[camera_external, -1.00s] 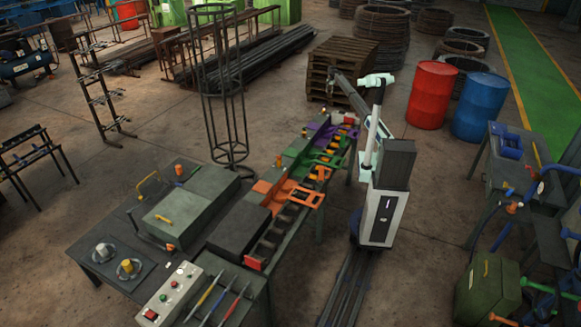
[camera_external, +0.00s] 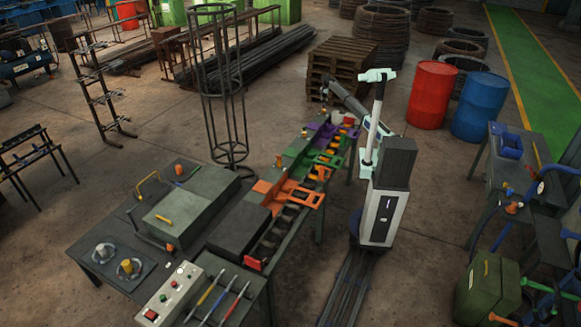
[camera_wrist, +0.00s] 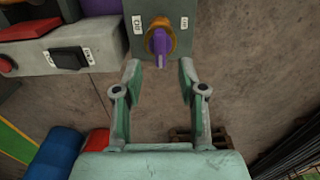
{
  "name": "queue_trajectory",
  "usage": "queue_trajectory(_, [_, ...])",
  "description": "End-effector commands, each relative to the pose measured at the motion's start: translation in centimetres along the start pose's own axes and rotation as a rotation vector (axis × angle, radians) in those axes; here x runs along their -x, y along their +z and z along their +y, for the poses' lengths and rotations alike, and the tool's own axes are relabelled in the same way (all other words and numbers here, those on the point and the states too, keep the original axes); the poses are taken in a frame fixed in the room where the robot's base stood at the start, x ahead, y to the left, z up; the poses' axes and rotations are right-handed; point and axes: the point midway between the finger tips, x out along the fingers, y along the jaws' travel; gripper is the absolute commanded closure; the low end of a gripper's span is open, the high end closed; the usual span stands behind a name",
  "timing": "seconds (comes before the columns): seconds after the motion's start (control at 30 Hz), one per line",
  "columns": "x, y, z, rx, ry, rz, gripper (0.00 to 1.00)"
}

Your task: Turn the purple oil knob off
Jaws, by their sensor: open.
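The purple knob (camera_wrist: 159,42) shows at the upper middle of the wrist view. It sits on an orange-yellow round collar (camera_wrist: 160,25) on a grey panel (camera_wrist: 179,12). Its grip runs up and down in the picture. My gripper (camera_wrist: 158,68) is open, with its fingertips to the left and right, just below the knob and apart from it. Nothing is between the fingers. In the external view my gripper (camera_external: 324,93) hangs above the far end of the bench, near the purple section (camera_external: 323,129). I cannot make out the knob clearly there.
Small white labels (camera_wrist: 137,25) flank the knob. A grey box with a black rocker switch (camera_wrist: 69,58) and red parts lies to the left in the wrist view. Wooden pallets (camera_external: 345,60) stand behind the bench in the external view. Bare floor lies right of the knob's panel.

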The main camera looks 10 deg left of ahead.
Motion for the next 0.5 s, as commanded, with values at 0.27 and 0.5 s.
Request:
queue_trajectory(0.27, [-3.8,0.0,0.0,0.0,0.001,-0.001,0.59])
queue_trajectory(0.5, [-4.9,0.0,0.0,0.0,-0.001,0.0,0.59])
